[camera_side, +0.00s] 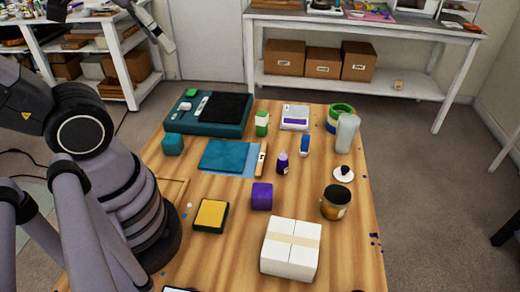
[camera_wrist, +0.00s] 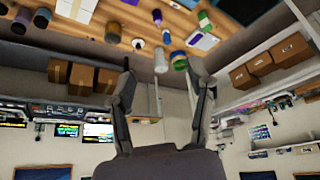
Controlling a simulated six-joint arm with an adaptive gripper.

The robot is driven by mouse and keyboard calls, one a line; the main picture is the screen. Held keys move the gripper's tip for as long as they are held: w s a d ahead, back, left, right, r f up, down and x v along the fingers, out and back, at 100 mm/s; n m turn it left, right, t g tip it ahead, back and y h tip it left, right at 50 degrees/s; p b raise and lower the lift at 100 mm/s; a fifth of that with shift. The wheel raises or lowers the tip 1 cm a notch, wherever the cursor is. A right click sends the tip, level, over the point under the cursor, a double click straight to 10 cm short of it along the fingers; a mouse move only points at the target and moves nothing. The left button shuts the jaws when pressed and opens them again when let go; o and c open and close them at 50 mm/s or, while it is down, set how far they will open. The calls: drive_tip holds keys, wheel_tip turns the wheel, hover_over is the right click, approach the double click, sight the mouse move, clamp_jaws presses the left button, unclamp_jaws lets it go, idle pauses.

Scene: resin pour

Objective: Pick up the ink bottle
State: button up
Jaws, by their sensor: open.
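The ink bottle (camera_side: 282,163) is a small dark purple bottle with a narrow tip, standing upright near the middle of the wooden table. A small purple bottle at the top of the wrist view (camera_wrist: 157,17) appears to be it. My gripper (camera_side: 167,44) is raised at the upper left of the side view, well away from the bottle. In the wrist view my gripper (camera_wrist: 160,78) has its two fingers spread apart with nothing between them.

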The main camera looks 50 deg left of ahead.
drive_tip(key=w+d+f+n+g+h, duration=0.3)
drive_tip(key=w+f+n+g+h, duration=0.2)
drive_tip(key=w+f+g, duration=0.15)
drive_tip(key=n+t+h, duration=0.8)
drive_tip(key=n+h, duration=0.4)
drive_tip(key=n, duration=0.5)
hover_over(282, 155)
drive_tip(key=v, duration=0.5)
wheel_tip(282, 155, down, 23)
drive_tip(key=shift+n+t+y, duration=0.25)
drive_tip(key=shift+n+y, duration=0.05)
wheel_tip(282, 155, down, 5)
drive_tip(key=shift+w+a+f, duration=0.1)
drive_tip(key=shift+f, duration=0.65)
drive_tip(key=d, duration=0.1)
drive_tip(key=w+d, duration=0.1)
drive_tip(key=d+f, duration=0.1)
drive_tip(key=shift+w+d, duration=0.3)
drive_tip(key=shift+d, duration=0.1)
drive_tip(key=shift+w+d, duration=0.2)
drive_tip(key=shift+d, duration=0.25)
clamp_jaws()
